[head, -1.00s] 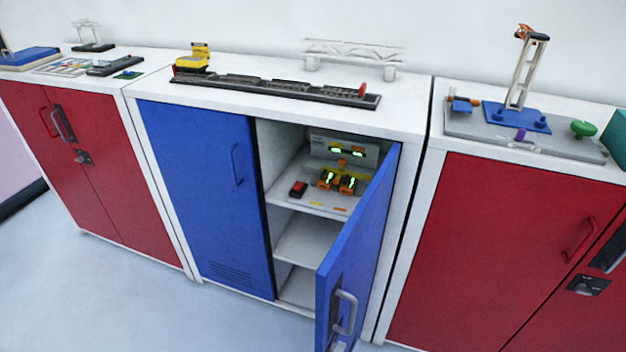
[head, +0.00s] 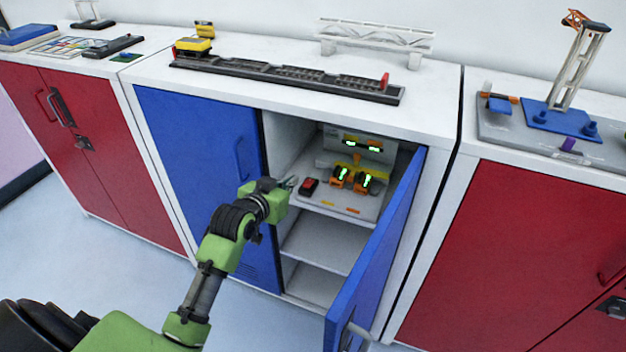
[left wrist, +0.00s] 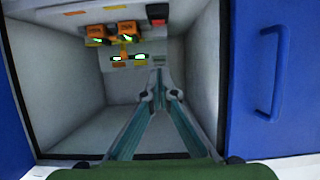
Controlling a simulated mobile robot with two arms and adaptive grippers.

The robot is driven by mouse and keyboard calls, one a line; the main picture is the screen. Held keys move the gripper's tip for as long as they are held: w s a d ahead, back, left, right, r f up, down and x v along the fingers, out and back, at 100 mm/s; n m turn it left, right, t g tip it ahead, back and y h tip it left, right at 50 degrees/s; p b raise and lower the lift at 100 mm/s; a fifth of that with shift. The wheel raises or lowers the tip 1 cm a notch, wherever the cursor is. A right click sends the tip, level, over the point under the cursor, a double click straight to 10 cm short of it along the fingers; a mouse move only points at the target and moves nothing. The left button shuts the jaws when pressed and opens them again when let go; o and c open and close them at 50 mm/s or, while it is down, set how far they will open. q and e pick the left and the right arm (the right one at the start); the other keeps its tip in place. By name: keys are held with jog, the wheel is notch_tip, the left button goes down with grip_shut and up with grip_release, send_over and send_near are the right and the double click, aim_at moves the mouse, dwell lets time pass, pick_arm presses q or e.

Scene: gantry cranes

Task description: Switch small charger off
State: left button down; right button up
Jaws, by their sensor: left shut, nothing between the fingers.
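Inside the open blue cabinet, a charger (head: 378,152) with lit green displays stands on the upper shelf. Two orange-and-black units (head: 352,180) with green lights sit in front of its panel; they also show in the left wrist view (left wrist: 111,32). A red switch on a black base (head: 308,187) lies to their left; it also shows at the top of the left wrist view (left wrist: 157,14). My left gripper (head: 291,183) is at the cabinet opening, just left of the red switch. In the left wrist view its fingertips (left wrist: 159,76) meet, with nothing between them. Contact with the switch is not visible. My right gripper is out of view.
The right blue door (head: 385,245) stands open toward me; the left blue door (head: 195,160) is closed. A lower shelf (head: 325,245) is empty. A model track and a white truss stand on the cabinet top (head: 435,100). Red cabinets flank both sides.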

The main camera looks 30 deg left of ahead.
pick_arm(q)
jog(key=shift+s, duration=0.1)
send_over(304, 192)
jog(key=f, duration=0.3)
jog(key=shift+w+d+f, duration=0.1)
jog(key=shift+w+f, duration=0.1)
jog(key=shift+f, duration=0.1)
notch_tip(304, 192, down, 3)
jog(key=shift+r, duration=0.2)
jog(key=shift+s+f, duration=0.2)
jog(key=shift+f, duration=0.6)
